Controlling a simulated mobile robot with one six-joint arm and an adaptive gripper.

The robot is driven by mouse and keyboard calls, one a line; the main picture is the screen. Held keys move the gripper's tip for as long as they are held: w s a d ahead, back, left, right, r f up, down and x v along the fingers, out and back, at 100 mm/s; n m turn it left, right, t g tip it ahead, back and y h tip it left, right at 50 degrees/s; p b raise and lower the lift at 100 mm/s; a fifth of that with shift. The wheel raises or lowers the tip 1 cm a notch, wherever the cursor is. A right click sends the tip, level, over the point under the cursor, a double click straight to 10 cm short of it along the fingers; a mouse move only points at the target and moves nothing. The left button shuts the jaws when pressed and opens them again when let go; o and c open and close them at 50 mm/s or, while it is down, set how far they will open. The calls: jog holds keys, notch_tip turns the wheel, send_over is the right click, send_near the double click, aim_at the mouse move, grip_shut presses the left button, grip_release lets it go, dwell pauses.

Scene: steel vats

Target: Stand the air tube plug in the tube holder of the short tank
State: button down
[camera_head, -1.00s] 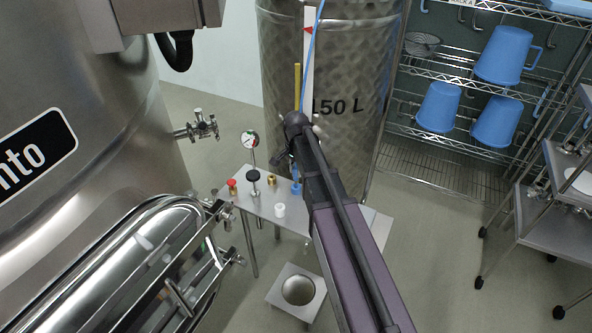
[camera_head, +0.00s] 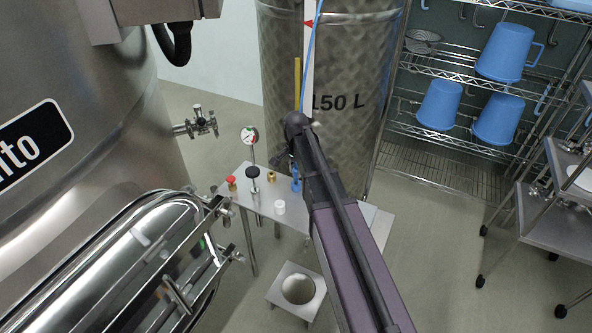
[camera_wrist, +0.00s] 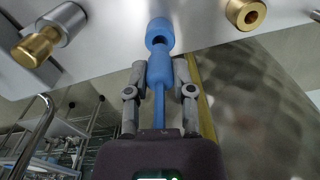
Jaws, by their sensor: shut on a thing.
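My gripper (camera_wrist: 160,86) is shut on the blue air tube plug (camera_wrist: 160,70), whose thin blue tube runs back between the fingers. A wider blue piece with a dark opening (camera_wrist: 160,30) lines up with the plug's far end, against the steel plate. I cannot tell whether it is the tube holder or part of the plug, nor whether the plug is seated. In the head view a small blue piece (camera_head: 296,184) shows at the steel table, beside my arm, which hides most of the gripper. The tank marked 150 L (camera_head: 340,60) stands just behind.
The steel table (camera_head: 262,203) carries a red knob (camera_head: 232,183), a black knob (camera_head: 253,173), a brass fitting (camera_head: 272,176) and a white cap (camera_head: 279,207). A pressure gauge (camera_head: 250,135) stands behind it. A large tank (camera_head: 80,60) is close on the left; a wire rack (camera_head: 455,80) stands right.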

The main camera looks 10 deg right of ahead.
aim_at(296, 169)
jog(key=shift+f+b, duration=0.75)
jog(key=shift+f, duration=0.1)
jog(key=shift+c, duration=2)
grip_release()
jog(key=shift+r, duration=0.2)
notch_tip(296, 169, up, 9)
jog(key=p, duration=0.9)
jog(key=w+a+r+n+p, duration=0.6)
jog(key=a+r+n+p, duration=0.1)
jog(key=n, duration=0.5)
jog(key=shift+w+a+r+p, duration=0.15)
jog(key=shift+a+r+p, duration=0.2)
jog(key=shift+p, duration=0.1)
